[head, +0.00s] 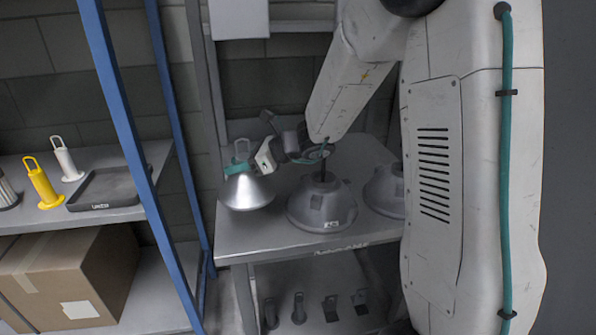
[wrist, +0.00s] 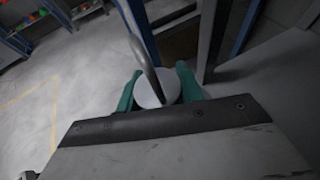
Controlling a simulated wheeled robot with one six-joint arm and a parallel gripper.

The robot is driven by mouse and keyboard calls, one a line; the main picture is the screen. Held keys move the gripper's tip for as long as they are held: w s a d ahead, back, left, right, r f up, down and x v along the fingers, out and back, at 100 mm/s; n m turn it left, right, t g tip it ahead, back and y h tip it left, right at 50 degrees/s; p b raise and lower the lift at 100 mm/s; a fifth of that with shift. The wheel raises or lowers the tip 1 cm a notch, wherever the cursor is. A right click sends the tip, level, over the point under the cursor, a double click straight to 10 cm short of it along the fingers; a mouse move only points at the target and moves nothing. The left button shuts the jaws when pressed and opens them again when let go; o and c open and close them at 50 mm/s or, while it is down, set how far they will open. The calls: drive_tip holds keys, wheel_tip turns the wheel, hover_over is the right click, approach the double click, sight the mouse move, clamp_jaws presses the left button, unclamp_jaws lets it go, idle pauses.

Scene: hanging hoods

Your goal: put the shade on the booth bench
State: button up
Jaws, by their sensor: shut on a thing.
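My gripper (head: 241,160) is shut on the top of a bright silver bell-shaped shade (head: 246,193). The shade hangs upright, wide rim down, at the left end of a grey bench (head: 290,246). I cannot tell for sure whether its rim touches the bench or hangs clear of it. In the wrist view, the teal fingertips (wrist: 158,90) lie on both sides of the pale round top of the shade (wrist: 157,92), with a grey hook rising from it. The bench's front label is too small to read, so I cannot confirm it is the booth bench.
Two duller grey hoods, a middle one (head: 320,205) and a right one (head: 384,190), stand on the bench. Blue posts (head: 122,100) stand left of it. A shelf there holds a yellow handled piece (head: 42,185), a white one (head: 66,160) and a black tray (head: 104,188).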

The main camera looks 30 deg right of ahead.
sight(242, 180)
drive_tip(key=f, duration=0.5)
drive_tip(key=shift+w+d+f, duration=0.2)
drive_tip(key=shift+s+f, duration=0.1)
drive_tip(key=shift+f, duration=2.05)
drive_tip(key=shift+f, duration=0.15)
drive_tip(key=o, duration=1)
drive_tip(key=shift+o, duration=0.2)
